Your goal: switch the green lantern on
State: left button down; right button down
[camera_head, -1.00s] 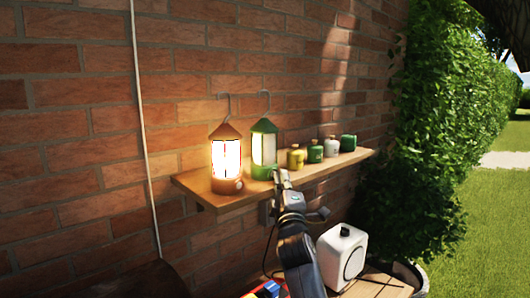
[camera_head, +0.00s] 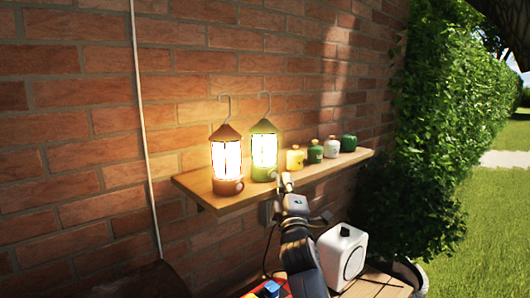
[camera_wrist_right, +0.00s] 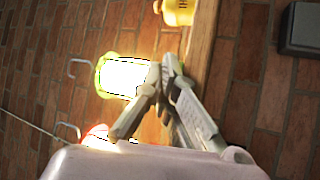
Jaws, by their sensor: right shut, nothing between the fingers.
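The green lantern (camera_head: 264,150) stands upright on the wooden shelf (camera_head: 215,200) against the brick wall, and its panes glow. In the right wrist view the green lantern (camera_wrist_right: 122,76) is a bright glow with a yellow-green rim. My right gripper (camera_head: 286,180) is shut and empty, just in front of the green lantern's base at the shelf's front edge. In the right wrist view its fingers (camera_wrist_right: 168,68) lie close beside the lantern; I cannot tell whether they touch it. My left gripper is not in view.
A lit brown lantern (camera_head: 226,160) stands just left of the green one. Several small canisters, among them a yellow one (camera_head: 295,158), stand to the right on the shelf. A white box-shaped device (camera_head: 342,256) sits on a lower surface.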

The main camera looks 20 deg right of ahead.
jog(key=shift+s+d+p, duration=0.25)
jog(key=shift+s+p, duration=0.2)
jog(key=shift+s, duration=0.5)
jog(key=shift+s+d+p, duration=0.2)
jog(key=shift+s+p, duration=0.2)
jog(key=shift+s, duration=0.6)
jog(key=shift+s+d+p, duration=0.25)
jog(key=shift+s+p, duration=0.2)
jog(key=shift+s, duration=0.5)
